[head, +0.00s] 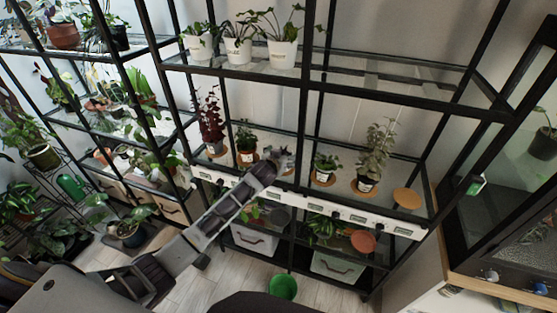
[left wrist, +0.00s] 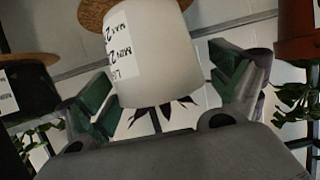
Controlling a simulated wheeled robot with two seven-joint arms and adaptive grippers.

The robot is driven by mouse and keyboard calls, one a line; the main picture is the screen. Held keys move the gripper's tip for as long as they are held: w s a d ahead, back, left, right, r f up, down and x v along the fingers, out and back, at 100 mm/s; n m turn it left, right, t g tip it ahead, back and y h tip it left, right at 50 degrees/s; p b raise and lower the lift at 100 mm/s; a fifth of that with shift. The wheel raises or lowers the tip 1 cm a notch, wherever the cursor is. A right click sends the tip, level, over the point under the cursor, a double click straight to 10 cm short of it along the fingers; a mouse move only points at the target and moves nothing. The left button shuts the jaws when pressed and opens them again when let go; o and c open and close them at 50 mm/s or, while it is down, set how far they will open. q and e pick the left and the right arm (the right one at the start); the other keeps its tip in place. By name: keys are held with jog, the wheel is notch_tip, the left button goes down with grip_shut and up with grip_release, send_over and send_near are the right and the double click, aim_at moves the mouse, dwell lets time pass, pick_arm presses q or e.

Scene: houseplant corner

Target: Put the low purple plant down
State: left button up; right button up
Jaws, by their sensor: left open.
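The low purple plant shows in the left wrist view as a white pot (left wrist: 160,60) with a printed label and dark purple leaves (left wrist: 165,113). The picture is upside down there. A cork mat (left wrist: 97,12) is at the pot's base, and the pot appears to rest on it. My left gripper (left wrist: 165,82) is open, with its green-padded fingers on either side of the pot and a gap at the right finger. In the head view my left gripper (head: 279,158) is at the middle shelf and hides most of this plant. My right gripper is not in view.
A tall dark-red plant (head: 211,120) and a small green plant (head: 245,138) stand left of the gripper. Two more potted plants (head: 326,163) (head: 372,155) stand to its right, then an empty cork mat (head: 407,198). Black shelf posts and a glass shelf above bound the space.

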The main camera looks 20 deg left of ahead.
pick_arm(q)
jog(key=shift+s+r, duration=0.1)
jog(key=shift+s, duration=0.25)
jog(key=shift+v, duration=2.05)
jog(key=v, duration=0.7)
jog(key=shift+b, duration=0.35)
jog(key=shift+s+r, duration=0.1)
